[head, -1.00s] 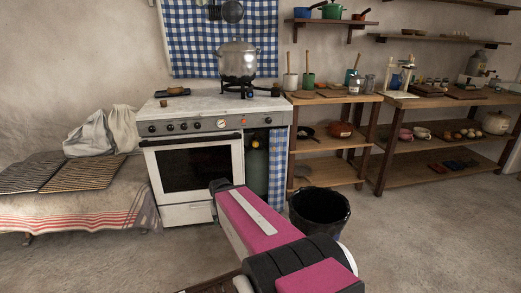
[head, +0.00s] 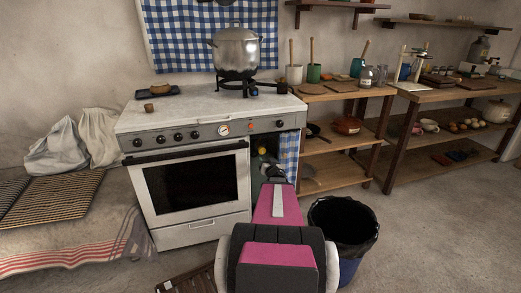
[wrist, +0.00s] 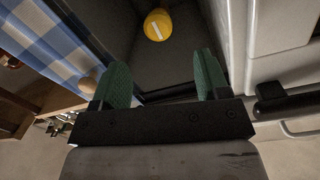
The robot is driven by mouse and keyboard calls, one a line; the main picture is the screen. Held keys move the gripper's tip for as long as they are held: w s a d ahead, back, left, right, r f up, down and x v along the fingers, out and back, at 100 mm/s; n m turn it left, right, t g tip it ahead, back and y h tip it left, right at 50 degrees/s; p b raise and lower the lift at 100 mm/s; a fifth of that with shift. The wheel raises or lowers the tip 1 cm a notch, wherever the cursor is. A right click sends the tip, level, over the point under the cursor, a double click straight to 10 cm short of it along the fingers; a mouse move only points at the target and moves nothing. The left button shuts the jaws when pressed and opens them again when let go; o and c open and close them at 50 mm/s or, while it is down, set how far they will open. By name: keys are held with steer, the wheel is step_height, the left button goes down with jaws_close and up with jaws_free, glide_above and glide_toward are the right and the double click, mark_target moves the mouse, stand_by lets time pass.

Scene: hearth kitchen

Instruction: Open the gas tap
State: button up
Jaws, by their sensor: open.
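The gas tap is a round yellow knob with a white bar across it; it shows in the wrist view (wrist: 157,25) at top centre and as a small yellow spot in the head view (head: 262,151). It sits inside the dark open compartment at the right end of the stove (head: 190,136). My gripper (wrist: 163,75) is open, its two green fingers apart and empty. The knob lies beyond the fingertips, roughly in line with the gap, not touched.
A blue checkered curtain (wrist: 45,40) hangs at the compartment's side, left of my fingers in the wrist view. A black-lined bin (head: 343,228) stands right of my arm. A pot (head: 236,50) sits on a burner atop the stove. Wooden shelves (head: 330,145) stand to the right.

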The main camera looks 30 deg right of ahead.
mark_target(263, 152)
steer(key=shift+t, duration=0.3)
steer(key=x, duration=1.1)
steer(key=shift+d+r, duration=0.1)
steer(key=shift+d, duration=0.3)
steer(key=c, duration=0.9)
